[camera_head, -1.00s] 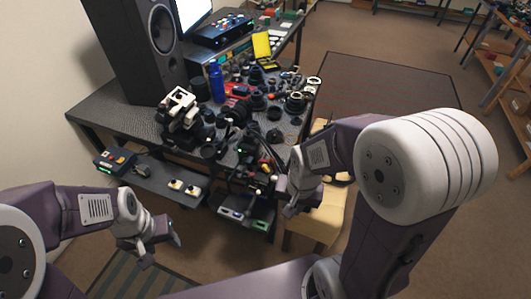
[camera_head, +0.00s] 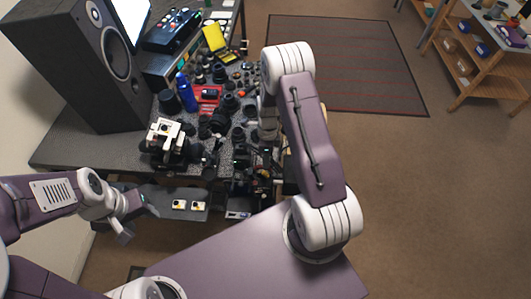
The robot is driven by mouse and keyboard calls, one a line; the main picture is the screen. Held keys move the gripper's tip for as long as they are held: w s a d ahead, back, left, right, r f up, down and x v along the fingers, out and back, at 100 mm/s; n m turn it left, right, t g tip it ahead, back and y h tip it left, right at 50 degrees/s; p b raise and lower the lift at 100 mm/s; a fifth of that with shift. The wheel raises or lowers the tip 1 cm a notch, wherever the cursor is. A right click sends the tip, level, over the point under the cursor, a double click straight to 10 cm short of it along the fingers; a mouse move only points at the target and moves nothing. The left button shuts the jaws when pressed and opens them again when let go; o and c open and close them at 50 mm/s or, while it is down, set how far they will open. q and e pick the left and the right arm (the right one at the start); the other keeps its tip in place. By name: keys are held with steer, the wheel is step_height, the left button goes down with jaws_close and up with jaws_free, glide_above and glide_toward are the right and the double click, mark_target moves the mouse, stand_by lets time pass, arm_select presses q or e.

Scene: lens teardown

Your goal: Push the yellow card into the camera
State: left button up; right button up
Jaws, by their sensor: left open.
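I cannot clearly make out the yellow card. A small yellow patch (camera_head: 264,172) shows among dark parts at the near edge of the bench (camera_head: 75,148), too small to identify. I cannot tell which dark item is the camera. My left gripper (camera_head: 137,219) is open and empty, at the lower left in front of the low shelf. My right gripper (camera_head: 266,138) is over the right part of the bench, among the dark parts. My forearm partly hides it, and its fingers are not clear.
A white and black device (camera_head: 165,140), a blue bottle (camera_head: 186,92), a red tray (camera_head: 208,95) and several lens parts crowd the bench. An open yellow case (camera_head: 215,40) stands behind. A big speaker (camera_head: 95,60) is at left.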

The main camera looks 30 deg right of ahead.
mark_target(264, 172)
steer(key=f, duration=0.1)
steer(key=a+f, duration=0.1)
steer(key=f, duration=0.1)
steer(key=f+p, duration=0.1)
steer(key=f, duration=0.1)
steer(key=shift+w+a, duration=0.2)
steer(key=shift+w, duration=0.1)
steer(key=f, duration=0.2)
steer(key=s+f, duration=0.1)
steer(key=shift+s+d+f+p, duration=0.1)
steer(key=shift+f+p, duration=0.25)
steer(key=shift+p, duration=0.05)
steer(key=shift+f, duration=0.1)
steer(key=shift+w, duration=0.2)
jaws_close()
steer(key=shift+c, duration=1)
jaws_free()
steer(key=shift+s, duration=0.1)
jaws_close()
arm_select(q)
steer(key=shift+w+a+r, duration=0.3)
steer(key=shift+w+r, duration=0.3)
steer(key=shift+r, duration=0.15)
steer(key=shift+r+p, duration=0.75)
steer(key=shift+r, duration=0.05)
arm_select(e)
steer(key=shift+r, duration=1)
